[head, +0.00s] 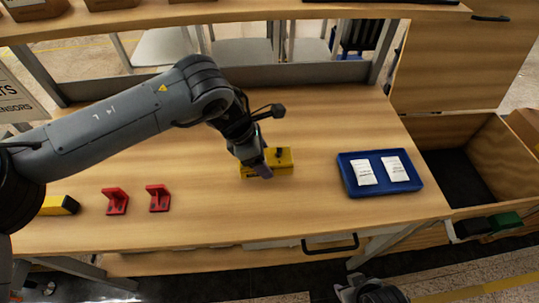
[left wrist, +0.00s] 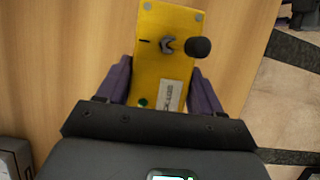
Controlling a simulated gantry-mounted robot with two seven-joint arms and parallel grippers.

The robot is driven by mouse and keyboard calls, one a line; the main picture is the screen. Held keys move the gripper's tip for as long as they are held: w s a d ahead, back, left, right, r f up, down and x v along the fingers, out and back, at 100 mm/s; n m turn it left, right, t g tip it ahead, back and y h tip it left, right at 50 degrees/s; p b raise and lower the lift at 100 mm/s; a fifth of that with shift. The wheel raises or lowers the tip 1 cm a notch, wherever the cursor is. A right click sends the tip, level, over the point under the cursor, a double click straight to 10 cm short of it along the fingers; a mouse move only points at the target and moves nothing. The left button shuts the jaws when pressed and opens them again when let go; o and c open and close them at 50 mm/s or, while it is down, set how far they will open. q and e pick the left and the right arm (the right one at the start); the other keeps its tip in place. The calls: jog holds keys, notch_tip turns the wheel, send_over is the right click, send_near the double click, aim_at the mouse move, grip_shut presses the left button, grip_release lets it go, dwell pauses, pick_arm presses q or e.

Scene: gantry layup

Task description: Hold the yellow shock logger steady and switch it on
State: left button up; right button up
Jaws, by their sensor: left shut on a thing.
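The yellow shock logger (head: 283,160) lies on the middle of the wooden bench. My left gripper (head: 259,168) is shut on it, with its arm coming in from the left. In the left wrist view, the logger (left wrist: 165,75) sits between the two purple fingers of my left gripper (left wrist: 160,88).
A blue tray (head: 353,188) with two white packets stands right of the logger. Two red brackets (head: 116,201) and a yellow-and-black item (head: 59,205) lie on the left. An open wooden crate (head: 488,140) stands beyond the bench's right edge. A shelf runs along the back.

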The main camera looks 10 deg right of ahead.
pick_arm(q)
jog(key=shift+w+a+f, duration=0.4)
jog(key=shift+a+f, duration=0.3)
jog(key=shift+w+a+f, duration=0.4)
jog(key=shift+a+f, duration=0.25)
jog(key=shift+f, duration=0.05)
jog(key=shift+f, duration=0.3)
pick_arm(e)
jog(key=shift+r, duration=0.2)
pick_arm(q)
jog(key=shift+r+p, duration=0.25)
jog(key=shift+p, duration=0.35)
pick_arm(e)
jog(key=shift+a+r, duration=0.1)
jog(key=shift+r, duration=0.35)
jog(key=shift+c, duration=0.3)
